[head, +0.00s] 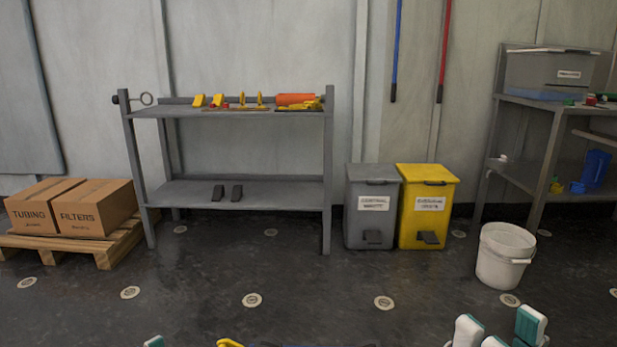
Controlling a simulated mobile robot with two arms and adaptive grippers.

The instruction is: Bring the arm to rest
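My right gripper (498,330) shows at the bottom edge, right of centre. Its teal-and-white fingertips stand apart with nothing visible between them, so it looks open. It is low in the picture, in front of the white bucket. Of my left gripper (153,341), only a small teal tip shows at the bottom edge, left of centre. Whether it is open or shut is hidden. A small yellow piece (230,343) peeks in to the right of that tip; I cannot tell what it is or whether it is held. The rest of both arms is out of view.
A grey shelf bench (255,194) with yellow and orange items stands ahead. Boxes on a pallet (123,241) are left. Grey (373,220) and yellow bins (425,190), a white bucket (502,262) and a workbench (540,165) are right. Open floor lies between.

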